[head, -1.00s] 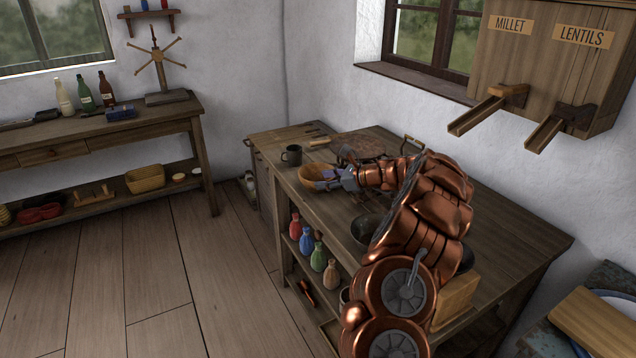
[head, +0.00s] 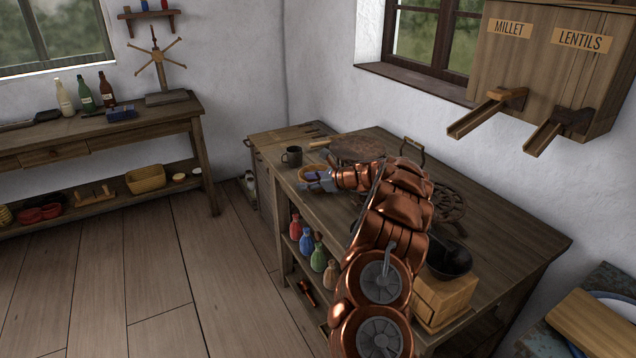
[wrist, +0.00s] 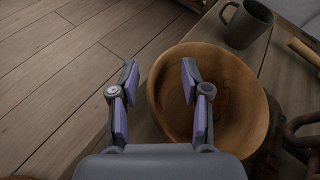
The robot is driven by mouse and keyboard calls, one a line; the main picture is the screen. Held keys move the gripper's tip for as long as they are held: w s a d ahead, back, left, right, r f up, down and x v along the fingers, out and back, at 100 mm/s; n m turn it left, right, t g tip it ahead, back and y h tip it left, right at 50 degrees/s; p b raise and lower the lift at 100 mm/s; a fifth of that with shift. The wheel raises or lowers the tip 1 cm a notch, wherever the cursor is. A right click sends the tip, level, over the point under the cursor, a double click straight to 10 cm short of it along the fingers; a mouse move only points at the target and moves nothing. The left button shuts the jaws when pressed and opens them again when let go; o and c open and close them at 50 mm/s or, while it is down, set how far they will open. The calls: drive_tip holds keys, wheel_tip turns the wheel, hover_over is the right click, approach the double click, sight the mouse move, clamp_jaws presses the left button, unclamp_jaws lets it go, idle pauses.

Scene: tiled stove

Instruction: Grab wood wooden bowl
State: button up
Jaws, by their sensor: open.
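The wooden bowl (head: 309,168) sits on the wooden workbench near its left edge, partly covered by my gripper in the head view. In the wrist view the bowl (wrist: 238,95) is round, orange-brown and empty, filling the middle right. My gripper (wrist: 160,75) is open, its two purple-padded fingers apart, with the bowl's left rim showing between them. The right finger overlaps the bowl's inside; the left finger is outside the bowl, over the floor in view. In the head view my gripper (head: 318,181) is at the bowl's near side. Contact with the rim cannot be told.
A dark mug (head: 292,156) stands just behind the bowl and shows in the wrist view too (wrist: 246,24). A round board (head: 357,148), an iron trivet (head: 447,203) and a black pan (head: 449,262) are on the workbench. Coloured bottles (head: 306,241) stand on the shelf below.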

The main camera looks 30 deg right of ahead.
clamp_jaws()
idle(0.6)
